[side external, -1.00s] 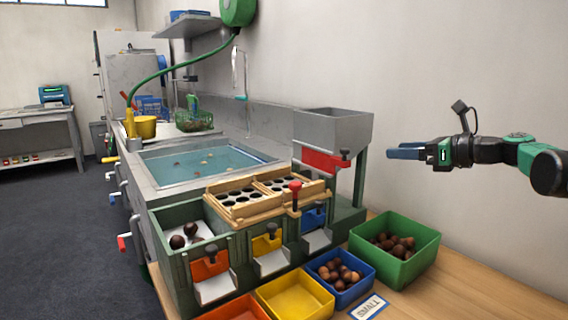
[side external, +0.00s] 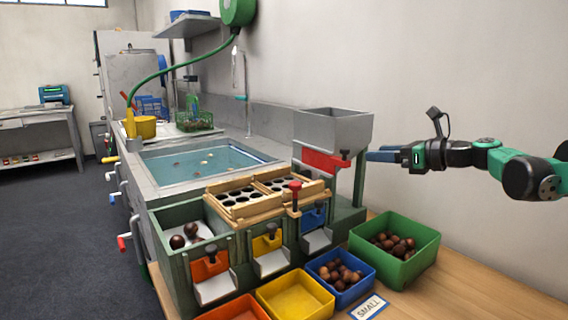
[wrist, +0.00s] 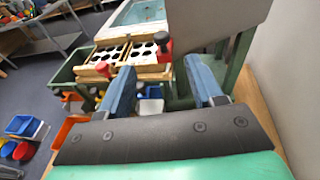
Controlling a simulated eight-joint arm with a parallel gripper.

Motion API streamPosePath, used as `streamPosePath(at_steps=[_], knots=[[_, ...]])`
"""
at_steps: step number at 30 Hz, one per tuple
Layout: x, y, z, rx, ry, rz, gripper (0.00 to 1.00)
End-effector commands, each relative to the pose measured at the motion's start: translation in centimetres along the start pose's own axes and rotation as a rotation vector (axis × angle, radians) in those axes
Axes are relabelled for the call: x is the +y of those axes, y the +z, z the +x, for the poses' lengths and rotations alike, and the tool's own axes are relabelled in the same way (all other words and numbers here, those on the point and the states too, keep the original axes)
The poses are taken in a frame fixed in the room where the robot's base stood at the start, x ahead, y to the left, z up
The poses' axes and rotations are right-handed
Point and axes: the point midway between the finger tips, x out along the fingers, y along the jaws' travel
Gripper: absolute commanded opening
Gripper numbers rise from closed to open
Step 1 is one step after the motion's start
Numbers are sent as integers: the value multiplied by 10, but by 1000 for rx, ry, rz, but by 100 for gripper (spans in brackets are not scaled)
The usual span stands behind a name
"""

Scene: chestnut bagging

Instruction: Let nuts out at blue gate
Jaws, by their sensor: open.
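The blue gate (side external: 312,218) with its dark knob sits low on the right of the green sorting stand, above a white chute (side external: 316,240). Below it is the blue bin (side external: 340,277), holding several brown nuts. My gripper (side external: 372,156) is open and empty, up and to the right of the blue gate, close to the right of the red gate (side external: 325,161) under the grey hopper (side external: 332,128).
A wooden sieve tray (side external: 262,197) with round holes and a red knob (side external: 295,186) tops the stand. A green bin (side external: 395,250) of nuts stands right.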

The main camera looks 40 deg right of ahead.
Motion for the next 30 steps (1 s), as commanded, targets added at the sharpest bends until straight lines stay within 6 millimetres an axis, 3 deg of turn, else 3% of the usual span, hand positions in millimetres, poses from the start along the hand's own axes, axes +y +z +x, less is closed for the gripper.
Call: streamPosePath(at_steps=[15,21,30], knots=[[-1,1,-112,-1,-6,0,60],[0,29,-114,0,1,-1,60],[0,41,-116,0,1,-1,60]])
